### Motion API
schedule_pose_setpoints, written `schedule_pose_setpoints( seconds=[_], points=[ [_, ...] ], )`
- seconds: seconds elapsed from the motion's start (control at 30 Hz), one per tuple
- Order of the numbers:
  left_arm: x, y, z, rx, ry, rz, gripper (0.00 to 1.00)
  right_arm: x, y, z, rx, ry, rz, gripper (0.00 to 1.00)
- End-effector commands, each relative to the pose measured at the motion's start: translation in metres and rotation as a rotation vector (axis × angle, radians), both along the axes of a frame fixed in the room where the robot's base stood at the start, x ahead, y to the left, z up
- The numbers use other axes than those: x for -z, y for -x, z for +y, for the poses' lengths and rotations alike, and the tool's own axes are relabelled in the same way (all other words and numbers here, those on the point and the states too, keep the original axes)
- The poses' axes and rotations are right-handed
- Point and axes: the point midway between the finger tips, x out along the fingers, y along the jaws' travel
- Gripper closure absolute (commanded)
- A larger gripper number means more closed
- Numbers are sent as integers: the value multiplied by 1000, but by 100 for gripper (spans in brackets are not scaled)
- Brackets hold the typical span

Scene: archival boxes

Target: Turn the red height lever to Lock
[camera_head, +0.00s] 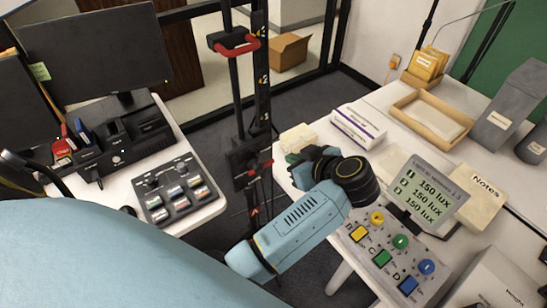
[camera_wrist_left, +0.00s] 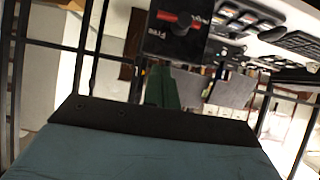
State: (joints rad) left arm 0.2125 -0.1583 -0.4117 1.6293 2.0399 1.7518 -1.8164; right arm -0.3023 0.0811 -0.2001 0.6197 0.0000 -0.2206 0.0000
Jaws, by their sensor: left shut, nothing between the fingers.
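The red lever (camera_wrist_left: 179,18) lies roughly level across a black housing (camera_wrist_left: 185,46) in the left wrist view. In the head view, a small red part (camera_head: 264,165) shows at a black block (camera_head: 244,155) low on the upright stand, and looks like the same lever. My left gripper (camera_head: 302,166) is shut and empty, a little to the right of that block. Its fingertips are partly hidden, and I cannot tell whether they touch anything. My right gripper is out of view.
A red U-shaped handle (camera_head: 237,44) sits higher on the stand. A button panel (camera_head: 179,190) is on the left desk. The right table holds a lux display (camera_head: 430,188), a control box (camera_head: 387,258) and a wooden tray (camera_head: 403,106). Dark floor shows between the desks.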

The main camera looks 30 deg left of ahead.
Motion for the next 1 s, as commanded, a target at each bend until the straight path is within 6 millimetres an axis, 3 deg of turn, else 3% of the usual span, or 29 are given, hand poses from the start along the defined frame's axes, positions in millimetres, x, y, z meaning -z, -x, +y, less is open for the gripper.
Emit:
schedule_pose_setpoints(
  seconds=[0.37, 0.53, 1.0],
  points=[
    [-1, 2, -4, 3, 25, 30, 100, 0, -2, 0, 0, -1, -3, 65],
    [4, -1, 4, 3, 22, 30, 100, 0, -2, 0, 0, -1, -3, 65],
    [55, -30, 76, 1, 20, 30, 100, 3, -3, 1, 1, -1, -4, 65]
  ],
)
